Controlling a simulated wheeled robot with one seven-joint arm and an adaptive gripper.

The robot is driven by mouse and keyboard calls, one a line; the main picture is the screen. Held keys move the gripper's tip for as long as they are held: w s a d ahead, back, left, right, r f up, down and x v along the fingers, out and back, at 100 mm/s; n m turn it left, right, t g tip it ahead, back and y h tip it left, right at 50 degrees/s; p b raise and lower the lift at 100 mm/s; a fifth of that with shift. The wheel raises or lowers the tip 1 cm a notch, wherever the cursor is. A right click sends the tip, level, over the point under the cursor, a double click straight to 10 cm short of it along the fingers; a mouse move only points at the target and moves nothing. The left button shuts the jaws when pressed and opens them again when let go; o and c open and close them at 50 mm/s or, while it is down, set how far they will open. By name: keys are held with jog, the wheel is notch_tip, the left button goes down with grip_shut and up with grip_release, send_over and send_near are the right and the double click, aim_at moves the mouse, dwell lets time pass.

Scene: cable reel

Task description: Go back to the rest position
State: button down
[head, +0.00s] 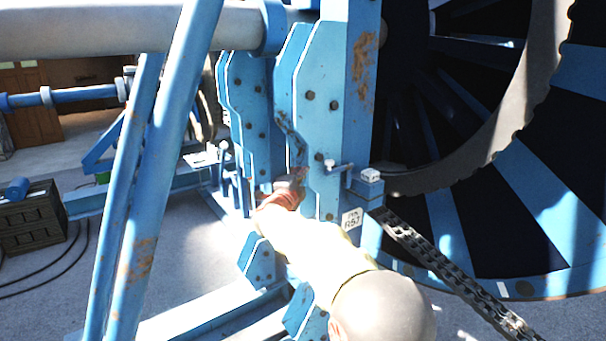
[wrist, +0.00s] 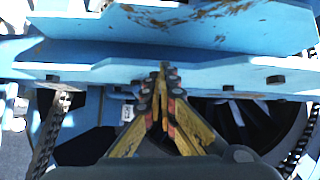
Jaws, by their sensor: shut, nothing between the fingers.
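My gripper (wrist: 162,72) shows in the wrist view with its yellow fingers together at the tips, holding nothing. In the head view my arm reaches from the lower right toward the blue frame, and my gripper (head: 297,172) is at its far end, close to the frame's bolted plates. The tips are partly lost against the plates, so I cannot tell if they touch. The blue plates (head: 322,130) stand upright with bolts and rust patches. In the wrist view a blue beam (wrist: 222,72) lies right behind the fingertips.
A large reel (head: 545,215) with blue spokes stands at the right. A chain (head: 440,262) runs down to the lower right. A blue diagonal strut (head: 165,170) crosses the left side. A dark crate (head: 32,220) stands at the far left. Grey floor between the strut and crate is mostly clear.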

jog(key=s+a+f+n+g+y, duration=0.25)
jog(key=a+f+n+y, duration=0.35)
jog(key=a+f+n, duration=0.4)
jog(key=s+f+n+g+y+b, duration=0.1)
jog(key=s+f+n+g+y, duration=0.35)
jog(key=s+f, duration=0.6)
jog(key=s+d+f+n+g+h+b, duration=0.1)
jog(key=s+d+f+g+h+b, duration=0.1)
jog(key=s+d, duration=1)
jog(key=s+d+f+n+g+h+b, duration=0.1)
jog(key=s+d+f+n+h+b, duration=0.1)
jog(key=s+d+f+b, duration=0.2)
jog(key=s+d+f+n+g+h+b, duration=0.1)
jog(key=s+d+b, duration=0.6)
jog(key=s+d, duration=1.3)
jog(key=shift+s+f+g+h, duration=0.9)
jog(key=shift+s+f, duration=0.25)
jog(key=shift+s, duration=4.2)
